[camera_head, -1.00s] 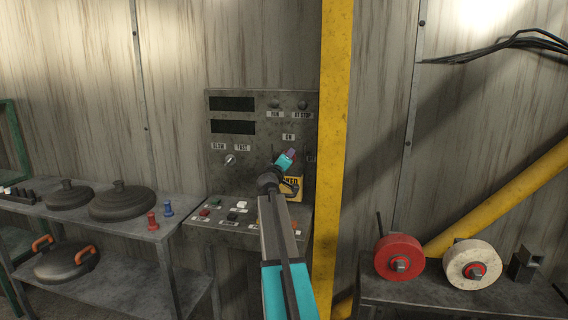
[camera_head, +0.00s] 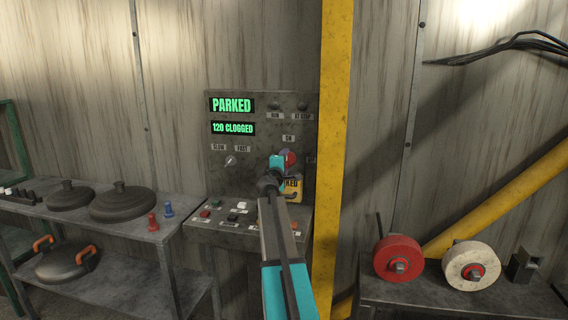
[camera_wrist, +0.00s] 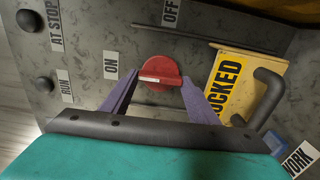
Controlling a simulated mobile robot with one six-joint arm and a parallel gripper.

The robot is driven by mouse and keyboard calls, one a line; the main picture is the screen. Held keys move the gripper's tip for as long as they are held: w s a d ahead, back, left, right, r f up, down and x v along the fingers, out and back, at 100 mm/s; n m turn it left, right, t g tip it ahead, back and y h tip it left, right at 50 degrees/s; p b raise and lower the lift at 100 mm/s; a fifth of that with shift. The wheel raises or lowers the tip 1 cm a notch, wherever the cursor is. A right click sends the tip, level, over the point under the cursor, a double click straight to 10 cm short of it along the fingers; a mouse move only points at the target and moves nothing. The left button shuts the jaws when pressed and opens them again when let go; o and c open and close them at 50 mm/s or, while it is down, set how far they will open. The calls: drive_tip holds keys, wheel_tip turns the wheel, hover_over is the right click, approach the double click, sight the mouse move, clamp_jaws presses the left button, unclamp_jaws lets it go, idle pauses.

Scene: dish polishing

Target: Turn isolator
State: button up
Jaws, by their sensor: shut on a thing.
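The isolator is a red rotary knob (camera_head: 291,158) on the right of the grey control panel (camera_head: 268,102). In the wrist view the knob (camera_wrist: 160,82) has a white mark lying roughly toward the ON label (camera_wrist: 110,65); the OFF label (camera_wrist: 171,12) is above it. My gripper (camera_wrist: 158,90) is shut on the knob, with one purple finger on each side. In the head view my gripper (camera_head: 285,157) covers part of the knob.
A yellow LOCKED plate (camera_wrist: 245,85) with a dark handle (camera_wrist: 262,98) is close beside the gripper. A yellow post (camera_head: 334,130) stands just right of the panel. Lit displays read PARKED (camera_head: 231,105) and 120 CLOGGED (camera_head: 233,128). A shelf with lids (camera_head: 122,202) stands left.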

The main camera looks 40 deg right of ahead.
drive_tip(key=shift+s+d+r, duration=0.15)
drive_tip(key=shift+d, duration=0.05)
drive_tip(key=o, duration=1)
drive_tip(key=shift+o, duration=0.2)
drive_tip(key=shift+a, duration=0.1)
drive_tip(key=b+v, duration=0.2)
drive_tip(key=v, duration=1.1)
drive_tip(key=shift+a, duration=0.35)
drive_tip(key=shift+s, duration=0.25)
